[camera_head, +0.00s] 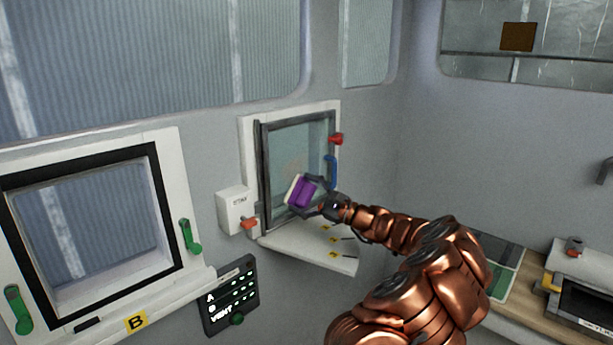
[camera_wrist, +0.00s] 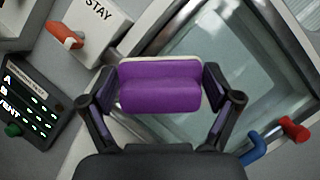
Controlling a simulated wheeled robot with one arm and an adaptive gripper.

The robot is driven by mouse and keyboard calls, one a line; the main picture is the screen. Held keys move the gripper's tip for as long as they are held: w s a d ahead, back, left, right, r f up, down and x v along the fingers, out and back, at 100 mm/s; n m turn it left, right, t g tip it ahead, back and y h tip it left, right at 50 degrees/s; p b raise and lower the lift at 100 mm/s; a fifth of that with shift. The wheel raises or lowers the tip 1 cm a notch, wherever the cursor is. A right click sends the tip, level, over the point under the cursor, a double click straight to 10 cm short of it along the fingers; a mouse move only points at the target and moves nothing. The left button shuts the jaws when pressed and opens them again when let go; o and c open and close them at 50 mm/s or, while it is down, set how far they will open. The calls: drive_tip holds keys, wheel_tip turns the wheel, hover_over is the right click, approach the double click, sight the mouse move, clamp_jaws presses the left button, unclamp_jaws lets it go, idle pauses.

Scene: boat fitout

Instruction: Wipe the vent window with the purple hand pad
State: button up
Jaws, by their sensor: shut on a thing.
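The vent window (camera_head: 290,143) is a small pane in a dark grey frame on the wall, left of the picture's middle in the head view. A faint brownish smudge shows low on its glass. It also fills the right of the wrist view (camera_wrist: 225,60). My gripper (camera_head: 319,200) is shut on the purple hand pad (camera_head: 302,191), which has a pale face turned to the window. In the wrist view the pad (camera_wrist: 160,88) sits between both fingers. The pad is in front of the lower pane; I cannot tell whether it touches the glass.
A blue handle (camera_head: 331,171) and a red knob (camera_head: 336,139) are on the window's right side. A white STAY box (camera_head: 235,207) with an orange lever is at its left. A sill (camera_head: 305,250) juts out below. Window B (camera_head: 85,230) and a lit panel (camera_head: 230,296) are further left.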

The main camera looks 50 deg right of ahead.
sight(305, 162)
drive_tip(key=shift+w+d+r+m+t+h, duration=0.1)
drive_tip(key=shift+d+r+m+t+h, duration=0.25)
drive_tip(key=shift+d+r+h, duration=0.35)
drive_tip(key=shift+w+d+f, duration=0.1)
drive_tip(key=shift+w+d, duration=0.05)
drive_tip(key=shift+d, duration=0.05)
drive_tip(key=shift+w+p, duration=0.75)
drive_tip(key=shift+w, duration=2.1)
drive_tip(key=shift+w, duration=0.65)
drive_tip(key=shift+d, duration=0.1)
drive_tip(key=shift+s+d+p, duration=0.15)
drive_tip(key=shift+d+p, duration=0.45)
drive_tip(key=shift+d, duration=1.3)
drive_tip(key=shift+d+f, duration=0.15)
drive_tip(key=shift+d, duration=1.5)
drive_tip(key=shift+w+d, duration=0.2)
drive_tip(key=shift+d, duration=2.2)
drive_tip(key=shift+r, duration=0.2)
